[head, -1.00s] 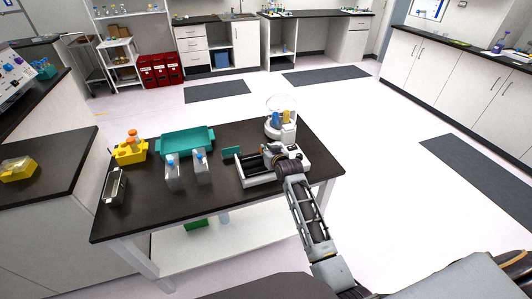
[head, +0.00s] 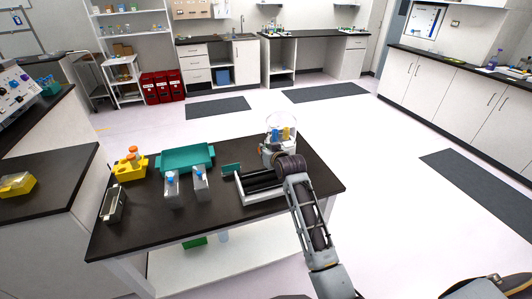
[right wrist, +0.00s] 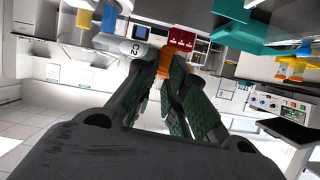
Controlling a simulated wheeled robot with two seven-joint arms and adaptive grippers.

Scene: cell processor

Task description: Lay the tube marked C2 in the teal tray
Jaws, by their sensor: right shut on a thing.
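The teal tray (head: 187,159) lies on the dark table top, back left of centre, and looks empty. It also shows at the top right of the right wrist view (right wrist: 235,30). My right gripper (head: 268,152) is in front of the clear-domed device at the back right of the table, to the right of the tray. In the right wrist view its fingers (right wrist: 168,68) are shut on the orange-capped tube marked C2 (right wrist: 133,47), near the cap. The tube's far part is partly hidden. In the head view the tube cannot be made out clearly. My left gripper is not in view.
The domed device (head: 282,128) holds blue and yellow pieces. A white frame with dark bars (head: 262,188) and two blue-capped bottles (head: 172,190) stand between gripper and tray or nearby. A yellow rack (head: 130,172) with orange caps stands left of the tray.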

